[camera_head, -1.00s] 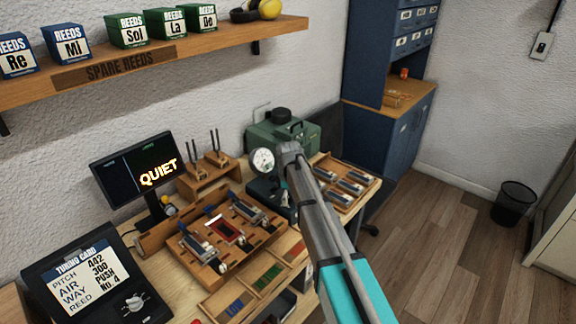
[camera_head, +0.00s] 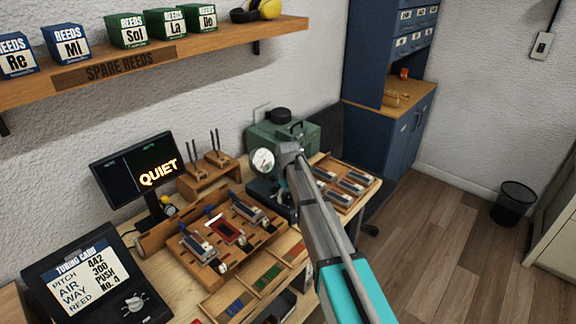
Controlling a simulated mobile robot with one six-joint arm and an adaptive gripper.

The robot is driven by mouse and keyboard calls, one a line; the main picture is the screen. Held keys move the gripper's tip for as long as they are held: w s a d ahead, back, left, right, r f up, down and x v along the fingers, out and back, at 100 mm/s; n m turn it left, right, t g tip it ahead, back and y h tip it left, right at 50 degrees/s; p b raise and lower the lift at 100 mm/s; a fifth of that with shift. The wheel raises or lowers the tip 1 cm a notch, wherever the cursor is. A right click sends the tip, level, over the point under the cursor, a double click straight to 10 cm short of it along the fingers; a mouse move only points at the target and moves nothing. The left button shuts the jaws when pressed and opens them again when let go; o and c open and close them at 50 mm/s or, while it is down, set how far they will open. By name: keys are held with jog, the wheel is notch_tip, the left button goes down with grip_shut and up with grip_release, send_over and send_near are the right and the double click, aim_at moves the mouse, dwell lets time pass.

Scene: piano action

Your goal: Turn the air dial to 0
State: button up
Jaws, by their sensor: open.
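A round white gauge (camera_head: 263,161) stands in front of the green machine (camera_head: 283,133) at the back of the bench. Its dark base (camera_head: 262,190) is partly behind my arm. My gripper (camera_head: 290,152) is at the end of my arm, just right of the gauge; its fingers are mostly hidden and hold nothing that I can see. I cannot make out the air dial or its setting by the gauge.
The monitor (camera_head: 138,170) reads QUIET. A wooden jig (camera_head: 212,245) with metal reed parts fills the middle of the bench. A tray of reeds (camera_head: 345,187) lies right of my arm. A shelf (camera_head: 150,65) with reed boxes hangs above. Open floor lies to the right.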

aim_at(288, 196)
jog(key=m, duration=2.4)
jog(key=shift+a, duration=0.1)
notch_tip(288, 196, up, 14)
jog(key=p, duration=1.4)
dwell(0.5)
jog(key=shift+f, duration=0.1)
dwell(0.5)
